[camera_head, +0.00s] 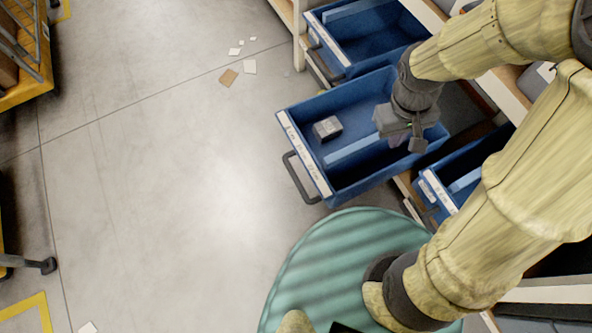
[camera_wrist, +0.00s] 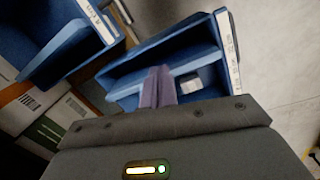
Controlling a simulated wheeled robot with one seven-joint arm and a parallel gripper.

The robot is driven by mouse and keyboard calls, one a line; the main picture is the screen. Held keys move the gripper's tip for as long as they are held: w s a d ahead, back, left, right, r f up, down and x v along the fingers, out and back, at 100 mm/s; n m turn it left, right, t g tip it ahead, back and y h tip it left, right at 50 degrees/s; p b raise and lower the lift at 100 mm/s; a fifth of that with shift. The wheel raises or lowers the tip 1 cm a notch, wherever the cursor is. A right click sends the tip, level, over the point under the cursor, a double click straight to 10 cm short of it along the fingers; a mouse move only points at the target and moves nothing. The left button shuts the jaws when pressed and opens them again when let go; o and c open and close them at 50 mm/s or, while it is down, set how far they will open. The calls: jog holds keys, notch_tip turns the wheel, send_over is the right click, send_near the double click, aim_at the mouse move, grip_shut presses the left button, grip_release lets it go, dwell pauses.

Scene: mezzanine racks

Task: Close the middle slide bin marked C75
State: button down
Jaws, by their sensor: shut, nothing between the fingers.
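The middle slide bin (camera_head: 345,190) is blue and pulled well out from the rack. Its front has a white label strip and a dark handle (camera_head: 299,178). The label is too small to read. A small grey box (camera_head: 327,128) lies inside, beside a lengthwise divider. My gripper (camera_head: 405,140) is shut and empty over the bin's rear part, on the rack side. In the wrist view the shut fingers (camera_wrist: 158,88) appear in front of the bin (camera_wrist: 130,82), with the grey box (camera_wrist: 190,83) to their right. I cannot tell whether the fingers touch the bin.
Another blue bin (camera_head: 360,35) stands open above it in the picture, and a third (camera_head: 450,180) is below right, partly hidden by my arm. Paper scraps (camera_head: 229,77) lie on the clear floor to the left. A yellow cart (camera_head: 25,55) stands at the far left.

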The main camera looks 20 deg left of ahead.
jog(key=s+a+f+n+t+h+b, duration=0.1)
jog(key=s+a+f+n+t, duration=0.1)
jog(key=s+a+f+n, duration=0.2)
jog(key=s+a+f+n+t+h+b, duration=0.1)
jog(key=s+a+f+n, duration=0.4)
jog(key=a+n, duration=0.5)
jog(key=s+a+f+n+t+h+b, duration=0.1)
jog(key=s+a+f+n+t, duration=0.3)
jog(key=a, duration=0.9)
jog(key=s+f+n+h, duration=0.1)
jog(key=s+n, duration=0.1)
jog(key=n, duration=0.1)
jog(key=shift+s+f+h, duration=0.2)
jog(key=shift+s+h, duration=0.15)
jog(key=shift+h, duration=0.05)
jog(key=shift+a, duration=0.1)
jog(key=b+x, duration=0.2)
jog(key=x, duration=0.2)
jog(key=w+d+r+b+x, duration=0.1)
jog(key=b+x, duration=0.1)
jog(key=x, duration=0.2)
jog(key=r+b+x, duration=0.1)
jog(key=b+x, duration=0.2)
jog(key=x, duration=0.2)
jog(key=shift+w+d, duration=0.2)
jog(key=shift+w, duration=0.05)
jog(key=shift+r, duration=0.1)
jog(key=shift+w, duration=0.15)
